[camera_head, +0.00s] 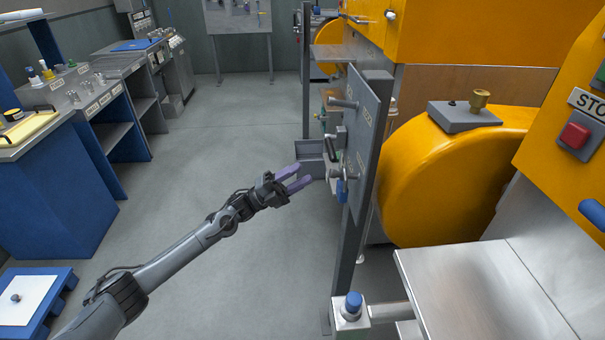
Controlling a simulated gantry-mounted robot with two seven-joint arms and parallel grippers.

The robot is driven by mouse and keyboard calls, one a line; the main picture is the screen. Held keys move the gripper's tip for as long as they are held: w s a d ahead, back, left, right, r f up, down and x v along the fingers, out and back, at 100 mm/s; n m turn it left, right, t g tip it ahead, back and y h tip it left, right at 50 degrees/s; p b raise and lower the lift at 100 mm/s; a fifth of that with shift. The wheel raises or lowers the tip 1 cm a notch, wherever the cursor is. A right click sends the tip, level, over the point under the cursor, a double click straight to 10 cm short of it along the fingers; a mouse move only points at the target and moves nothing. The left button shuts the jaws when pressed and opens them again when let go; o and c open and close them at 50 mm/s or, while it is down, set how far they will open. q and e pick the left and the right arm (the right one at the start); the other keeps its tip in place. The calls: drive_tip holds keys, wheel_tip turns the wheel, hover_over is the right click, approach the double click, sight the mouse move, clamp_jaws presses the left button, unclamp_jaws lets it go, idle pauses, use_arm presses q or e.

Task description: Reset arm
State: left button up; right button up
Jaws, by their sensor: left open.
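My left arm reaches in from the lower left. My left gripper (297,180) has two purple fingers, spread open, and nothing shows between them. It is just left of the grey upright panel (366,140) with its handles and fittings. I cannot tell whether the fingertips touch the small grey box (311,152) beside the panel. My right gripper is not in view.
The yellow machine (450,180) fills the right side, with a red stop button (575,135) and a steel table (490,285). Blue-and-grey counters (60,190) line the left. A low blue stand (58,290) is at lower left. The grey floor (225,110) between is clear.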

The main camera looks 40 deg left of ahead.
use_arm(q)
drive_tip(key=s+d+f+n+g+y, duration=0.1)
drive_tip(key=s+d+f+n+y, duration=0.2)
drive_tip(key=d+f+n+y, duration=1.35)
drive_tip(key=s+d+f+n+g, duration=0.2)
drive_tip(key=s+f+n+g, duration=0.15)
drive_tip(key=s, duration=0.55)
drive_tip(key=s+d+f+n+g, duration=0.25)
drive_tip(key=s+g, duration=0.25)
drive_tip(key=s, duration=0.5)
drive_tip(key=s+d+f+n+g, duration=0.1)
drive_tip(key=s+f+n+g, duration=0.15)
drive_tip(key=s+g, duration=0.45)
drive_tip(key=s+r+t+p, duration=0.1)
drive_tip(key=r+p, duration=2.2)
drive_tip(key=s+r+t+p, duration=0.1)
drive_tip(key=s+r+p, duration=0.1)
drive_tip(key=r+p, duration=2.2)
drive_tip(key=shift+s+p, duration=0.25)
drive_tip(key=shift+p, duration=0.05)
drive_tip(key=shift+d, duration=0.1)
